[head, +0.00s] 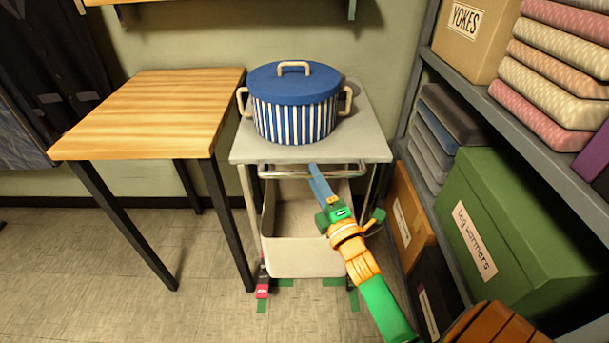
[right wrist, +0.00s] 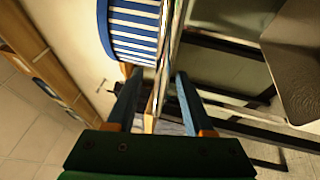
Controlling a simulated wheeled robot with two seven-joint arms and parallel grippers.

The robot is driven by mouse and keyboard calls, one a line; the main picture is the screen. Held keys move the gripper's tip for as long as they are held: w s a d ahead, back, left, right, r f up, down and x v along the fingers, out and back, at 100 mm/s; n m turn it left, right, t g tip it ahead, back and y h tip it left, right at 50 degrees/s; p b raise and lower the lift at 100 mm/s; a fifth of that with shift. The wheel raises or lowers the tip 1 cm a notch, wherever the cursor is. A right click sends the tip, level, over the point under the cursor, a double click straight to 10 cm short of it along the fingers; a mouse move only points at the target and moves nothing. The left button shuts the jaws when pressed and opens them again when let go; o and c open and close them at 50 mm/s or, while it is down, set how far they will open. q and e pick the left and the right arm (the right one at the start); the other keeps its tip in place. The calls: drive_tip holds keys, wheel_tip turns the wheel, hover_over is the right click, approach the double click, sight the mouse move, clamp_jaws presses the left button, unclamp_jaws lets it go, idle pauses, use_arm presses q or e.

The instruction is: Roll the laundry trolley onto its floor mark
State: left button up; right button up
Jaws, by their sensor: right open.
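The laundry trolley (head: 262,152) has a pale grey top, a front handle bar (head: 275,175) and a pale bin (head: 300,262) below. It stands between a wooden table and the shelving. Green tape corners of the floor mark (head: 262,305) show around its front feet; the rear part is hidden. A red piece (head: 262,288) sits by its front left foot. My right gripper (head: 313,170) is at the handle bar, open. In the right wrist view its fingers (right wrist: 160,95) stand either side of a thin metal bar; contact cannot be told. My left gripper is out of view.
A lidded blue-and-white striped pot (head: 294,105) stands on the trolley top. The wooden table (head: 150,105) is close on the left. Shelving (head: 470,75) with boxes, including a green box (head: 510,230), is close on the right. Floor at front left is clear.

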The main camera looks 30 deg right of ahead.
drive_tip(key=shift+x, duration=1.15)
drive_tip(key=shift+a+f, duration=0.1)
clamp_jaws()
idle(0.4)
